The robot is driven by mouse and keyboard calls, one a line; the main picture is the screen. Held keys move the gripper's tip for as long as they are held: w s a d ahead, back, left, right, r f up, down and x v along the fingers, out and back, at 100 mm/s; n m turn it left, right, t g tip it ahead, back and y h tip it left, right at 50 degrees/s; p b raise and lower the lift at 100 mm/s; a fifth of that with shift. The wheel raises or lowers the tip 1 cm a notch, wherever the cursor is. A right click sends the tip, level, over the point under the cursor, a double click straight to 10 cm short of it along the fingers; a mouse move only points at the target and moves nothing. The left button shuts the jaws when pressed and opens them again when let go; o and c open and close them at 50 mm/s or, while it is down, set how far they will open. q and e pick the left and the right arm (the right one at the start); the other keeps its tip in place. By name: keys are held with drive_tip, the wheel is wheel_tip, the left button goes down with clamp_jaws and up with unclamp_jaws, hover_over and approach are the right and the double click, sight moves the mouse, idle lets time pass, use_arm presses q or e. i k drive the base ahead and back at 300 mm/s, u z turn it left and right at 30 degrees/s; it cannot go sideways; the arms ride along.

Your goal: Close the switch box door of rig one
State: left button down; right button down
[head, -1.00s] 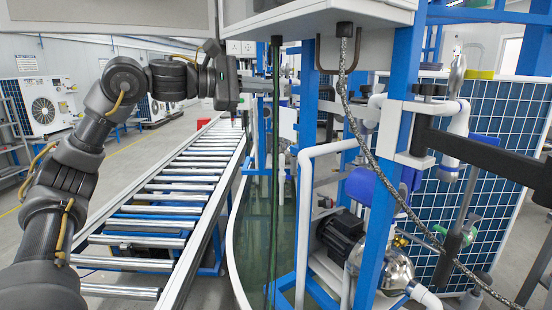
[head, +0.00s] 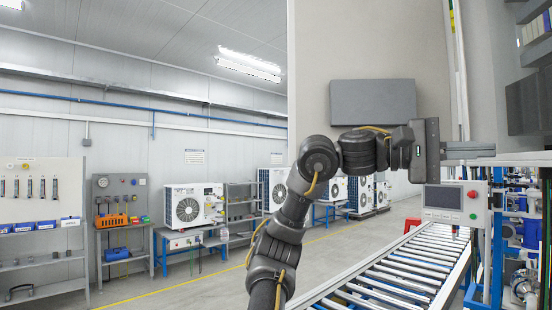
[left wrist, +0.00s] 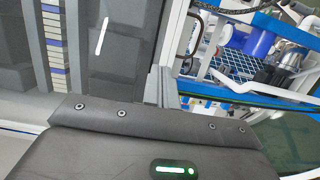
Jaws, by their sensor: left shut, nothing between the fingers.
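The switch box door appears to be the large pale panel (head: 385,45) with a dark grey plate on it, in the head view. It stands open, left of the box (head: 490,60), whose inside partly shows at the right edge. My left gripper (head: 490,150) is shut and empty, its fingers pointing right, past the panel's right edge in the picture. In the left wrist view the shut fingers (left wrist: 164,86) show beside a grey surface and a strip of terminals (left wrist: 55,45). I cannot tell whether they touch anything. My right gripper is not in view.
A control panel with a screen and red button (head: 452,203) stands just below my left gripper. A roller conveyor (head: 400,275) runs below the arm. Blue rig framing and piping (head: 520,240) are at the right. Open floor (head: 215,285) lies to the left, before several wall-side units.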

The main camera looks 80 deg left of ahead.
sight(382, 64)
drive_tip(key=u, duration=2.9)
drive_tip(key=i, duration=0.5)
drive_tip(key=z, duration=1.6)
